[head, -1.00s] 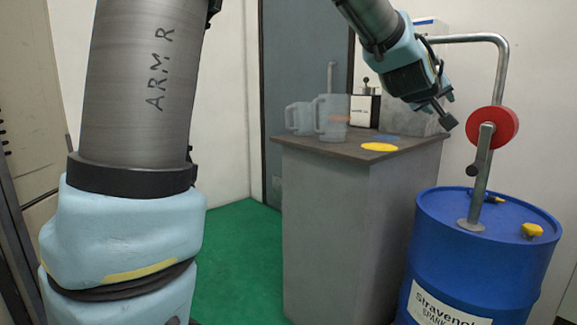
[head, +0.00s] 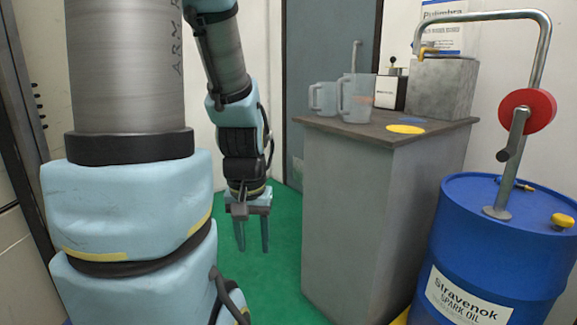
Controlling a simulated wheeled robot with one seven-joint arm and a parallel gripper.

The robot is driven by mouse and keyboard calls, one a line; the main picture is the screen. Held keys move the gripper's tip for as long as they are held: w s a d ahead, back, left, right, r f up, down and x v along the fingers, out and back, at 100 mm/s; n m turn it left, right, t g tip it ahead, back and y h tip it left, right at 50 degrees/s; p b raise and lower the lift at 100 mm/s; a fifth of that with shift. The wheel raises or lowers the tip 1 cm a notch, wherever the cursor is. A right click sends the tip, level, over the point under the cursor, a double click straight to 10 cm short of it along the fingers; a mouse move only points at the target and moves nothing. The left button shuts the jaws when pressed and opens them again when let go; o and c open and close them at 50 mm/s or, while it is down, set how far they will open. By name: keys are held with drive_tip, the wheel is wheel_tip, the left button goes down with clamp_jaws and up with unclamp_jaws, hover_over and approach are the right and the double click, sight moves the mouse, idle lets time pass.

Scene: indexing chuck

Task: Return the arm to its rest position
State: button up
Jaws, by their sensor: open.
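My gripper (head: 252,235) hangs pointing down in the head view, left of the grey cabinet and over the green floor. Its two fingers are apart with nothing between them. My arm's upper link and blue joint covers fill the left side of the picture. The gripper is clear of the cabinet and the drum.
A blue drum (head: 470,235) with a red-wheeled pump (head: 527,111) stands right. Green floor (head: 285,265) is free.

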wheel_tip(320, 180, up, 21)
drive_tip(key=p, duration=1.9)
drive_tip(key=shift+w+d+f, duration=0.15)
drive_tip(key=shift+w+d, duration=0.05)
drive_tip(key=shift+w, duration=0.1)
